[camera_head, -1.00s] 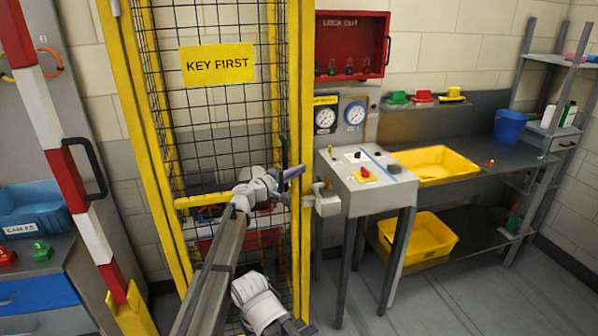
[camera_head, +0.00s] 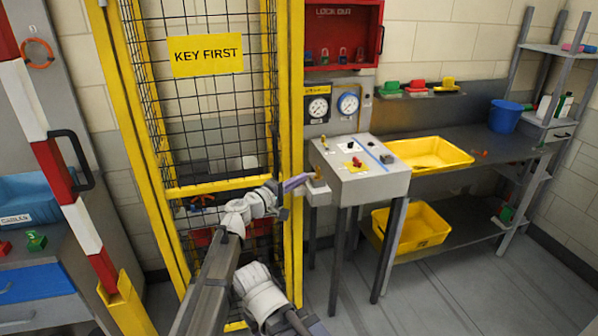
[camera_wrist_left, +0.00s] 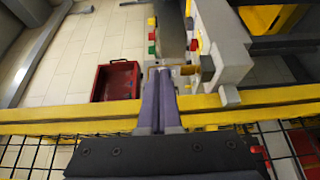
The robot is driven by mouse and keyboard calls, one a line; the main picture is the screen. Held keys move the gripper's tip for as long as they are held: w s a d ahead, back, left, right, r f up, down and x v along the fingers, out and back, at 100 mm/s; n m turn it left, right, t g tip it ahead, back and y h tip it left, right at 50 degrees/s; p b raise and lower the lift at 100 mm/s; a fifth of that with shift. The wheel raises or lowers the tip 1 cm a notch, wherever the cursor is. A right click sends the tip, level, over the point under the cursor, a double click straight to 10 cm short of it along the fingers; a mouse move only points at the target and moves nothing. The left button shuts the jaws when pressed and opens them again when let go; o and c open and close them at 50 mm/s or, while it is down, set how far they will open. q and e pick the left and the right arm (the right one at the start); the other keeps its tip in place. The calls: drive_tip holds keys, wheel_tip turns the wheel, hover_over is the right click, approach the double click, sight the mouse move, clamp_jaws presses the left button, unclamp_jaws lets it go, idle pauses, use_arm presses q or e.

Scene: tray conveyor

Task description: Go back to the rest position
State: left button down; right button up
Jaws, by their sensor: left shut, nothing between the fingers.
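My left gripper (camera_head: 297,184) has slim purple-grey fingers. They are closed together with nothing visible between them. In the head view the fingertips are right beside the grey latch box (camera_head: 319,194) on the yellow gate post; I cannot tell whether they touch it. A small brass-coloured piece (camera_head: 318,173) stands on top of that box. In the left wrist view the shut fingers (camera_wrist_left: 161,99) cross over a yellow frame bar (camera_wrist_left: 60,115), with a light grey box beyond their tips. My right gripper is not in view.
The yellow mesh gate (camera_head: 181,191) stands close around my left arm. A grey control console (camera_head: 375,186) with a red button is just right of it. A bench with a yellow tray (camera_head: 430,152) is beyond. Open floor (camera_head: 470,290) lies at front right.

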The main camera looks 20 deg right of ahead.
use_arm(q)
drive_tip(key=s+a+f+m+g+y, duration=0.5)
drive_tip(key=s+a+f+m+y, duration=0.15)
drive_tip(key=s+a+f, duration=0.95)
drive_tip(key=s+a+f+g+y, duration=0.1)
drive_tip(key=s+a+f+y, duration=0.2)
drive_tip(key=a, duration=0.5)
drive_tip(key=s+a+f+g+y, duration=0.1)
drive_tip(key=s+a+y, duration=0.2)
drive_tip(key=s+a, duration=0.35)
drive_tip(key=s+a+f+g+y, duration=0.15)
drive_tip(key=a+y, duration=0.25)
drive_tip(key=a, duration=0.5)
drive_tip(key=s+d+m, duration=0.3)
drive_tip(key=s+d, duration=0.3)
drive_tip(key=d, duration=0.5)
drive_tip(key=shift+s+d+f, duration=0.15)
drive_tip(key=shift+d+f, duration=0.1)
